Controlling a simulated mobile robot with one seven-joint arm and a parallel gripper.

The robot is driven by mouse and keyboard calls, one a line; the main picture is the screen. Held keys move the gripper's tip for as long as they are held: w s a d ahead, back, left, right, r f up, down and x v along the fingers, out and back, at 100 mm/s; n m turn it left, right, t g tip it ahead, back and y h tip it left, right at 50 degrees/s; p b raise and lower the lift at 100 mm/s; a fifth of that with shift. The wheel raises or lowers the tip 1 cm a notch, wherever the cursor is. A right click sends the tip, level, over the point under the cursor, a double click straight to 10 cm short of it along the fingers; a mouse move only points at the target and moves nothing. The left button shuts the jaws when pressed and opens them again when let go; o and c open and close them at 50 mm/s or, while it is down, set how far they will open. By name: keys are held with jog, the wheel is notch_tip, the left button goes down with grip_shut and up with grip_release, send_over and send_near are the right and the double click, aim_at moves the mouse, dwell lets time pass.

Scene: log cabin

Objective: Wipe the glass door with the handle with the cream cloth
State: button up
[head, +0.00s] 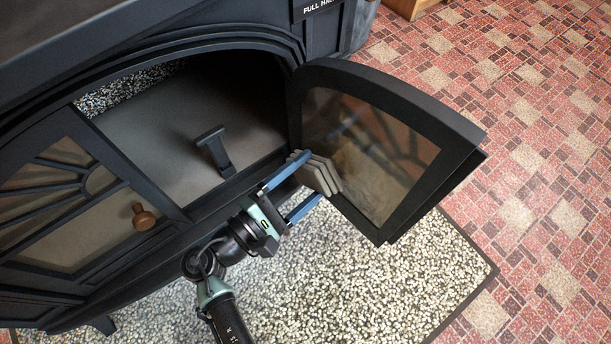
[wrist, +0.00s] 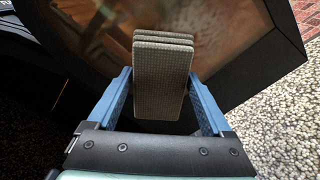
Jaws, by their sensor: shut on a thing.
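The cream cloth (head: 325,174), folded into a thick pad, is between the blue fingers of my gripper (head: 304,182). My gripper is shut on it; the wrist view shows the pad (wrist: 163,85) upright between the fingers. The right glass door (head: 420,110) of the black stove stands swung open. The cloth is at the lower left of its pane, against or very near the glass; I cannot tell if it touches. The pane looks brownish and smudged, also in the wrist view (wrist: 235,35). The left glass door (head: 65,205) is closed and has a round wooden knob (head: 144,217).
A dark lever (head: 213,150) stands up at the front of the stove's open firebox (head: 160,125). A speckled hearth pad (head: 350,275) lies below, with red patterned floor (head: 545,150) to the right. The space right of the open door is clear.

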jog(key=shift+w+d, duration=0.4)
jog(key=shift+d, duration=0.05)
